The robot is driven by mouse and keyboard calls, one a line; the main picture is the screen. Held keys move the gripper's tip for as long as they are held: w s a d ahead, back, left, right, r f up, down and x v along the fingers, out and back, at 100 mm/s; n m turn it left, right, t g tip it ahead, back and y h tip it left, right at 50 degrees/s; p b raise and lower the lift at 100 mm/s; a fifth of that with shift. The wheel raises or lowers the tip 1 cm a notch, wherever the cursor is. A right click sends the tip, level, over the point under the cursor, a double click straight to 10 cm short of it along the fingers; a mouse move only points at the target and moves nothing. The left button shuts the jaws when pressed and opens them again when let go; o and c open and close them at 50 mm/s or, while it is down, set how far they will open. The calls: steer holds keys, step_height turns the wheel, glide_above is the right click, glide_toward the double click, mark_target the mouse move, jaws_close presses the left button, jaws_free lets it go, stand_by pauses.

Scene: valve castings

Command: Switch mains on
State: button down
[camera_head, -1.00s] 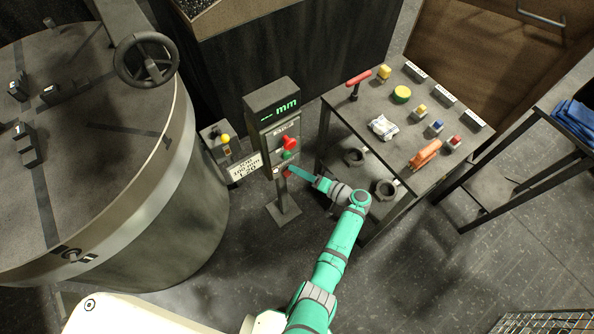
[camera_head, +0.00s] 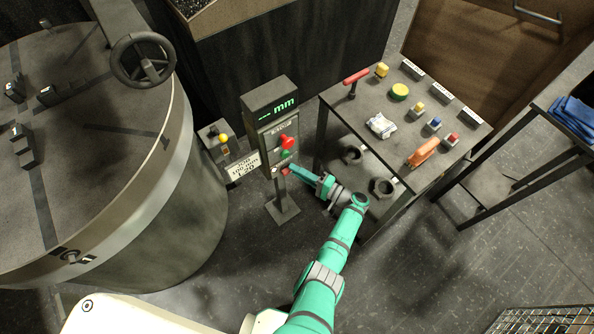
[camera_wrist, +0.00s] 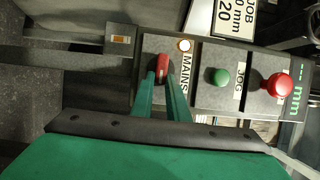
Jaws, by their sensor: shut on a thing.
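The control post (camera_head: 277,128) stands on the floor in the middle of the head view, with a green "mm" display on top. In the wrist view its panel (camera_wrist: 209,95) shows the red MAINS switch handle (camera_wrist: 163,65), with a small pale lamp (camera_wrist: 184,45) beside the MAINS label. A green button (camera_wrist: 219,77) sits by the JOG label, and a red mushroom button (camera_wrist: 279,86) is nearer the display. My gripper (camera_wrist: 164,84) is shut on the MAINS handle; its fingers lie on either side. In the head view my gripper (camera_head: 292,170) reaches the post's lower front.
A table (camera_head: 345,110) with coloured buttons, a red T-handle (camera_head: 355,77) and an orange tool (camera_head: 424,152) stands to the right. A large round machine (camera_head: 150,200) with a handwheel (camera_head: 144,61) is at left. A job sign (camera_head: 243,165) hangs beside the post.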

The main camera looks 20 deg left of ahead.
steer(key=shift+a, duration=0.25)
steer(key=c, duration=1.9)
jaws_free()
steer(key=shift+o, duration=0.9)
steer(key=shift+a, duration=0.1)
steer(key=shift+d, duration=0.35)
steer(key=v, duration=1)
steer(key=shift+d, duration=0.25)
